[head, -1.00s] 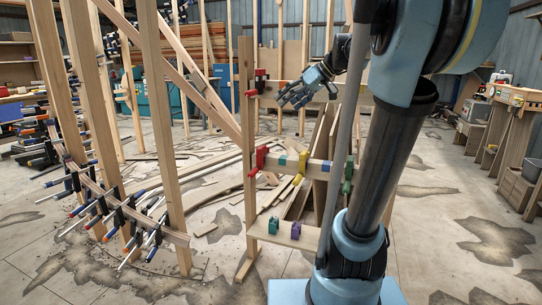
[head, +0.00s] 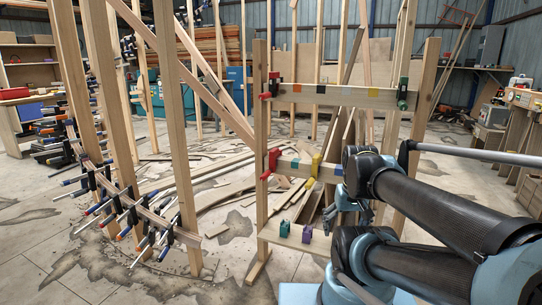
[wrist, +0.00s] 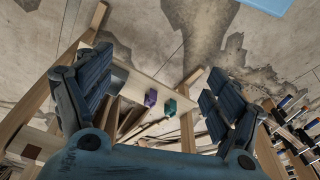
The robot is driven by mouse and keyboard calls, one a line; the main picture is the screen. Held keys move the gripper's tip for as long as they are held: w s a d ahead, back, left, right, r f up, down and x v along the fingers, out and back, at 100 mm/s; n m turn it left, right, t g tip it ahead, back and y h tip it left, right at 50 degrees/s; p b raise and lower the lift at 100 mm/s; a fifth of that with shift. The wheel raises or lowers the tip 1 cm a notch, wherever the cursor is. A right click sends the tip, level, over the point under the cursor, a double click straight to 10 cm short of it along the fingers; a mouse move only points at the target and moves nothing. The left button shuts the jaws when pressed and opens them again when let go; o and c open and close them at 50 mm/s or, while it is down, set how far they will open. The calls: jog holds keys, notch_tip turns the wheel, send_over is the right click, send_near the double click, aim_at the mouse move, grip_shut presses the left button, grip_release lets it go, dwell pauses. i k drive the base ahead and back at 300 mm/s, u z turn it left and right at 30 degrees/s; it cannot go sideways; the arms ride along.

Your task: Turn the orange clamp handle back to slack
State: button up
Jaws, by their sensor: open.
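Several bar clamps (head: 128,208) with blue and reddish-orange handle ends grip a curved strip of wood (head: 150,214) at the left. Which one is the task's orange clamp, and how its handle is turned, I cannot tell at this size. Clamps also show at the right edge of the wrist view (wrist: 292,112). My gripper (wrist: 160,66) is open, with two dark segmented fingers apart and nothing between them. It faces a wooden rack's low board and is apart from the clamps. In the head view my arm mostly hides it.
A wooden rack holds red clamps (head: 273,161), a yellow clamp (head: 316,165) and a green clamp (head: 402,94). Teal (head: 284,228) and purple (head: 307,233) blocks sit on its low board (head: 300,243). Upright posts (head: 177,130) stand among the clamps. Floor is open at front left.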

aim_at(59, 121)
jog(key=u, duration=3.3)
jog(key=i, duration=4.1)
